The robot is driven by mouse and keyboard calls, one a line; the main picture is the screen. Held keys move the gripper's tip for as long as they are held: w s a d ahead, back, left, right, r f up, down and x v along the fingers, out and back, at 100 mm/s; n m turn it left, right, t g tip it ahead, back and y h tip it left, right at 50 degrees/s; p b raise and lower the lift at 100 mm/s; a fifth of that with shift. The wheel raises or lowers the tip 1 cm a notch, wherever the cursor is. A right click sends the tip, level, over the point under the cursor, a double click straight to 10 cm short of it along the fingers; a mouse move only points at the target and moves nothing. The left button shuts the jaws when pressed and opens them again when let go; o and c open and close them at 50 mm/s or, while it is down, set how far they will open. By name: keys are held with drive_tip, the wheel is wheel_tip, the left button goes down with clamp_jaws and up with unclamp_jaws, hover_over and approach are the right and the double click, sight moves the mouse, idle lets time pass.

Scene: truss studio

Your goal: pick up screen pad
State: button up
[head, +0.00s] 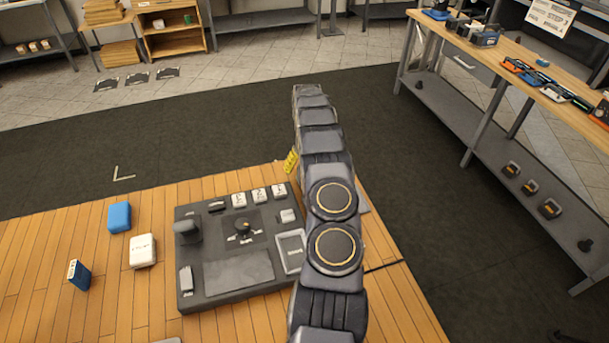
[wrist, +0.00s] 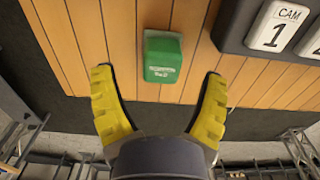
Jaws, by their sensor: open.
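A light-framed grey rectangle (head: 291,250), which looks most like the screen pad, lies at the right side of the dark console (head: 190,302) in the head view. My arm stands close to its right edge. A larger plain grey panel (head: 238,272) lies left of it; no label tells which is meant. My gripper (wrist: 159,74) has yellow fingers spread wide and empty. In the head view only a bit of yellow finger (head: 290,161) shows, beyond the console's far right corner. The framed rectangle is not in the wrist view.
A green box (wrist: 162,60) stands on the wooden table (wrist: 100,50) between the finger lines, apart from them. White CAM blocks (wrist: 271,26) sit on the console. A blue box (head: 119,216), white box (head: 142,250) and dark blue box (head: 79,274) stand left. The table's far edge is near.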

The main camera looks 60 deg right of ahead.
wheel_tip(320, 180, down, 4)
drive_tip(key=shift+a+r, duration=0.15)
drive_tip(key=shift+r, duration=0.1)
drive_tip(key=c, duration=1.2)
drive_tip(key=shift+r, duration=0.1)
